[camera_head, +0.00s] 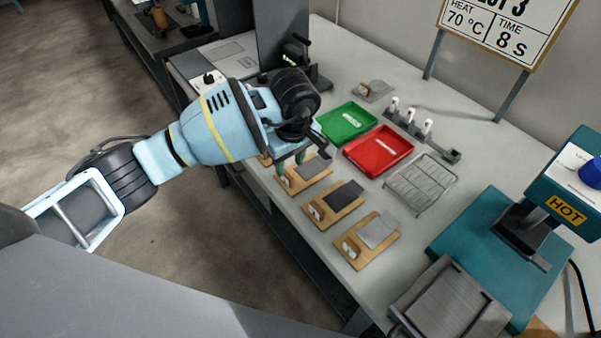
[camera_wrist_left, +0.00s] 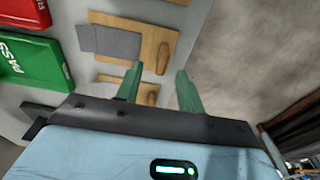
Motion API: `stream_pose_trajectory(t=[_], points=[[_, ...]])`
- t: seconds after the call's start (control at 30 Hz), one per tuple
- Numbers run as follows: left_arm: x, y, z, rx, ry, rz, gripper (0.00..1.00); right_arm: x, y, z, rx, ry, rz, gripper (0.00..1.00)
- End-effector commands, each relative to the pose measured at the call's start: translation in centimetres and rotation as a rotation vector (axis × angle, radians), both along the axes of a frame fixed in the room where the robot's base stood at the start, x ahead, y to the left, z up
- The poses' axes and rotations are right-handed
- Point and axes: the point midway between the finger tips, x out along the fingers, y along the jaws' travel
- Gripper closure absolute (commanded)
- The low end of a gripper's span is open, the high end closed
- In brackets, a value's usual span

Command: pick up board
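Another board with a grey sheet (camera_wrist_left: 112,42) lies beyond. The gripper partly hides the nearer board. My right gripper is not in view.
A green tray (camera_head: 345,121) and a red tray (camera_head: 378,162) sit behind the boards. A wire rack (camera_head: 420,184) lies right of them, near the teal hot press (camera_head: 490,235). A small stand with white-topped pieces (camera_head: 425,130) is at the back.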

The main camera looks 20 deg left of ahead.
Motion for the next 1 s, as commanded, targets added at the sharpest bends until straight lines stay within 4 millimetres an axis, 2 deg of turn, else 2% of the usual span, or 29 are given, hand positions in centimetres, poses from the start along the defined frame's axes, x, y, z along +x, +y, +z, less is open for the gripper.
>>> stream_pose_trajectory(t=[0.4,0.7,1.0], points=[[0.1,0.9,-4.6,-0.001,0.002,0.001,0.62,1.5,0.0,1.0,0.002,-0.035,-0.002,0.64],[0.2,1.0,-5.1,0.000,0.000,0.001,0.62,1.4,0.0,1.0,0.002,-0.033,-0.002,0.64],[0.2,1.0,-5.0,0.000,0.000,0.001,1.00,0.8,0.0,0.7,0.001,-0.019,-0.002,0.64]])
